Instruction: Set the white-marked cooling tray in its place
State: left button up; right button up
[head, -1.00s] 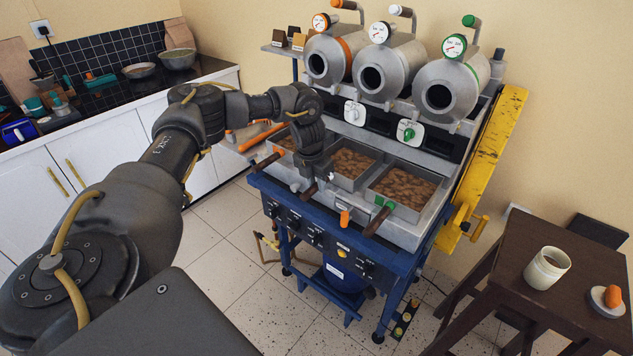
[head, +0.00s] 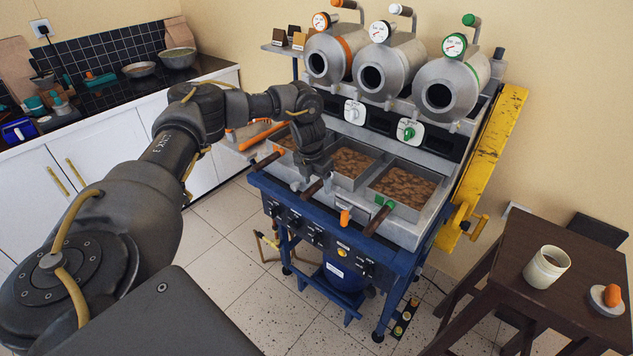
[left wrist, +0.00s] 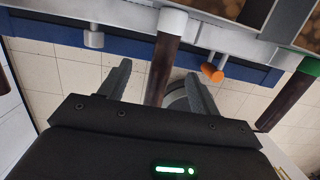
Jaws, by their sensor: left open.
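The white-marked cooling tray (head: 352,165) is the middle one of three, holding brown beans, in the bed at the front of the roaster. I cannot tell how fully it is seated. Its dark handle (left wrist: 164,70) with a white collar (left wrist: 172,22) juts over the front edge. My left gripper (head: 314,186) is at this handle; in the left wrist view its open fingers (left wrist: 160,90) stand on either side of the handle, with gaps visible. The gripper hides part of the tray and handle in the head view. My right gripper is not in view.
The green-marked tray (head: 402,188) is close on the right, the orange-marked tray (head: 284,142) on the left. An orange knob (left wrist: 212,72) is near the right finger. Roaster drums (head: 385,72) stand behind. A brown stool (head: 510,270) is at right.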

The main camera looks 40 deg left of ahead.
pick_arm(q)
jog(key=shift+r, duration=0.1)
jog(key=shift+s+r+p, duration=0.15)
jog(key=shift+r+p, duration=0.8)
jog(key=shift+r, duration=0.05)
jog(key=shift+s+r+p, duration=0.15)
jog(key=shift+r+p, duration=0.8)
jog(key=shift+s+r+p, duration=0.15)
jog(key=shift+r+p, duration=0.7)
jog(key=shift+r, duration=0.05)
notch_tip(320, 180, up, 7)
jog(key=s+p, duration=0.1)
jog(key=p, duration=0.5)
jog(key=shift+a, duration=0.15)
